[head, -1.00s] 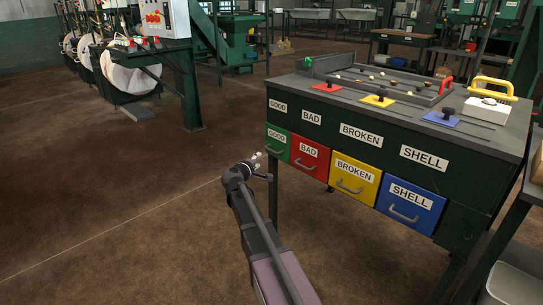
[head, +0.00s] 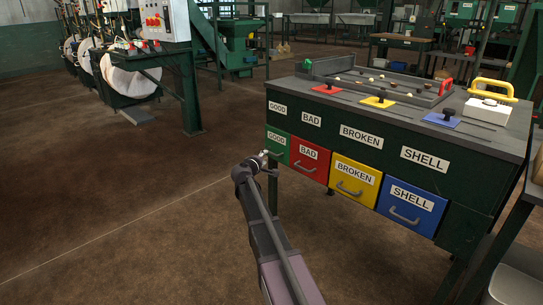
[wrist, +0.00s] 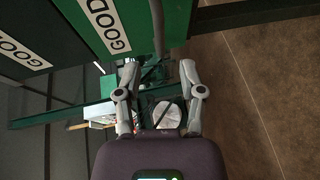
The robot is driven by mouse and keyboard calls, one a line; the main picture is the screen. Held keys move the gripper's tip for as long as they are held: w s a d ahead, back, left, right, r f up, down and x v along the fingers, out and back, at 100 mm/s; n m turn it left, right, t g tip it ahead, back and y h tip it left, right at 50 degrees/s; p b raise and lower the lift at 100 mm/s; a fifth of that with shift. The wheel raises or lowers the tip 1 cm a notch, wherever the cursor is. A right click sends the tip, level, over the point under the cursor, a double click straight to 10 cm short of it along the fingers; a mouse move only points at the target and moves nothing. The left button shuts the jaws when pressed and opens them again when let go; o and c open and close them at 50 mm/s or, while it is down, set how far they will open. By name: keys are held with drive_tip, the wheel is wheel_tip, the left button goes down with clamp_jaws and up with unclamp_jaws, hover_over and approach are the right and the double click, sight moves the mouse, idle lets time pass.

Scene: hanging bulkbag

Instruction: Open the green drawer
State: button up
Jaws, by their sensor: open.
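The green drawer (head: 277,143), labelled GOOD, is shut in the bench front, at the left end of the drawer row. In the wrist view its green front (wrist: 112,20) fills the upper middle, and its grey handle (wrist: 157,25) runs down from the top edge. My gripper (wrist: 160,68) is open, with one finger on each side of the line of the handle. The handle's lower end is close to the fingertips; I cannot tell whether it is between them. In the head view my gripper (head: 264,157) is just left of the drawer's lower part and partly covers the handle area.
The red drawer (head: 310,159), yellow drawer (head: 354,180) and blue drawer (head: 410,207) are shut to the right. Above is the bench top (head: 480,135) with coloured sliding plates. The brown floor (head: 110,215) left of my arm is clear.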

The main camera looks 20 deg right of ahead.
sight(271, 153)
drive_tip(key=shift+b+x, duration=0.55)
drive_tip(key=shift+x, duration=3.05)
clamp_jaws()
drive_tip(key=shift+d, duration=0.1)
